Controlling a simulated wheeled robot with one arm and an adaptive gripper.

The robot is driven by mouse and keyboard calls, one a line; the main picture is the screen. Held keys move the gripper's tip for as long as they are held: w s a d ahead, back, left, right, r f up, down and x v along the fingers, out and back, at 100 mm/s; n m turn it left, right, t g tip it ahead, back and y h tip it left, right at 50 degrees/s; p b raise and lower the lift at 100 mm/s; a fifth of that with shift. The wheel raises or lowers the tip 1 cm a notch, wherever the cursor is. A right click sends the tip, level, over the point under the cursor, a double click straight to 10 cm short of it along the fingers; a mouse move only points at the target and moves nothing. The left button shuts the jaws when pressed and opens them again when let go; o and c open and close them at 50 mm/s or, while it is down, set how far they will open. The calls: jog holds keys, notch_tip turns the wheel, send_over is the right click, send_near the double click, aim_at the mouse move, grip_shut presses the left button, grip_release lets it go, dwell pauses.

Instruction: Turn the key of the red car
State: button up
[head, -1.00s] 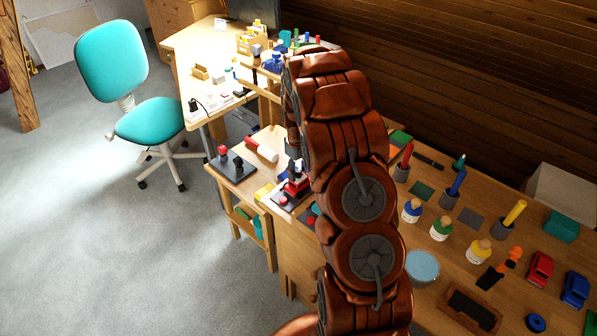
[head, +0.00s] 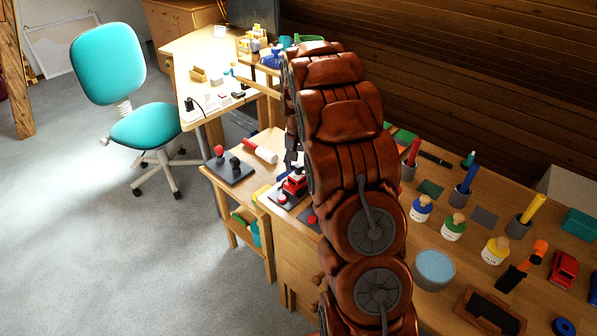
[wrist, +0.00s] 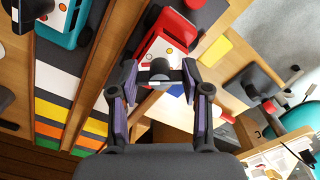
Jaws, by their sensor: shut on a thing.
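The red car (head: 296,182) sits on a dark plate on the wooden bench, left of my arm in the head view. In the wrist view the red car (wrist: 178,38) is at the top centre, with a white panel bearing coloured dots. My gripper (wrist: 159,76) is directly at this panel, its two fingers shut on a small grey and dark piece, the key (wrist: 159,68). The fingertips hide part of the key, so its turn angle is unclear. In the head view my arm hides most of the gripper.
A teal toy vehicle (wrist: 62,22) is at the upper left of the wrist view. A dark plate with a red knob and a black knob (head: 229,168) is left of the car. Bottles, pen cups and a blue bowl (head: 434,268) stand right of my arm. Open floor lies left.

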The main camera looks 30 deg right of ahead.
aim_at(298, 165)
jog(key=m+b, duration=0.2)
jog(key=m, duration=0.2)
jog(key=shift+f+m, duration=0.1)
jog(key=shift+m, duration=0.2)
jog(key=shift+m+b, duration=0.6)
jog(key=shift+m, duration=1.7)
jog(key=o, duration=1.2)
jog(key=shift+c, duration=0.2)
notch_tip(298, 165, up, 12)
